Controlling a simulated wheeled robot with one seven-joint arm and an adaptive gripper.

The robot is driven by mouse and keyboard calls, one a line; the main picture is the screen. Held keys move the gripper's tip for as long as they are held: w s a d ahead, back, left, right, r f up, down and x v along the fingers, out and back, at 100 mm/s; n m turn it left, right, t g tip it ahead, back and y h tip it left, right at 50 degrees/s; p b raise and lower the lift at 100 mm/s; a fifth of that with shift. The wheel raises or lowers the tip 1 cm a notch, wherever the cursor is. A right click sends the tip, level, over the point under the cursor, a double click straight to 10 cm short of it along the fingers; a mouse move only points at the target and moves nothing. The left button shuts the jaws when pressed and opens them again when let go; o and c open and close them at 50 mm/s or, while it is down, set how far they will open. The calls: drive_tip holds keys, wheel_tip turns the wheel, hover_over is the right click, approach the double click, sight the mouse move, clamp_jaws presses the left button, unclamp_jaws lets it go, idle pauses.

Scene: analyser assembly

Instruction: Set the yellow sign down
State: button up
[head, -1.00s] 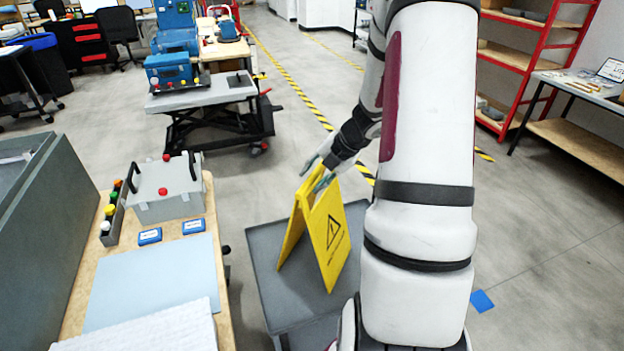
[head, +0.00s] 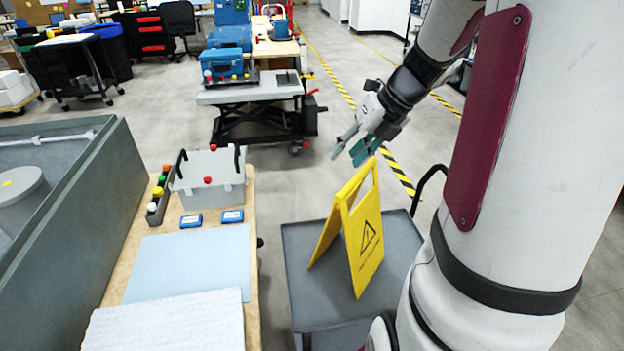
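The yellow sign (head: 364,245) is an A-frame floor sign with a black warning triangle. It stands upright with its legs apart on the grey top of a cart (head: 305,290) in the lower middle of the head view. My gripper (head: 350,150) is above the sign's top handle, a little to its upper left in the picture. Its fingers are spread, with nothing between them. The fingers appear clear of the sign.
A lift table (head: 250,92) with blue equipment is behind. Open floor lies beyond the cart.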

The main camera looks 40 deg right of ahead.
drive_tip(key=s+a+r+n+g, duration=0.1)
drive_tip(key=s+a+r+n, duration=0.15)
drive_tip(key=a+n, duration=0.6)
drive_tip(key=s+a+r+n, duration=0.2)
drive_tip(key=a+r+n, duration=0.3)
drive_tip(key=n, duration=0.6)
drive_tip(key=s+a+r+n+h, duration=0.1)
drive_tip(key=s+a+n, duration=0.3)
drive_tip(key=n, duration=0.6)
drive_tip(key=s+a+r+n+t+h, duration=0.1)
drive_tip(key=s+a+n, duration=0.2)
drive_tip(key=n, duration=0.7)
drive_tip(key=shift+s+a+r+h, duration=0.3)
drive_tip(key=shift+s+a+h, duration=0.1)
drive_tip(key=shift+s, duration=0.7)
drive_tip(key=shift+d, duration=0.15)
drive_tip(key=shift+c, duration=0.4)
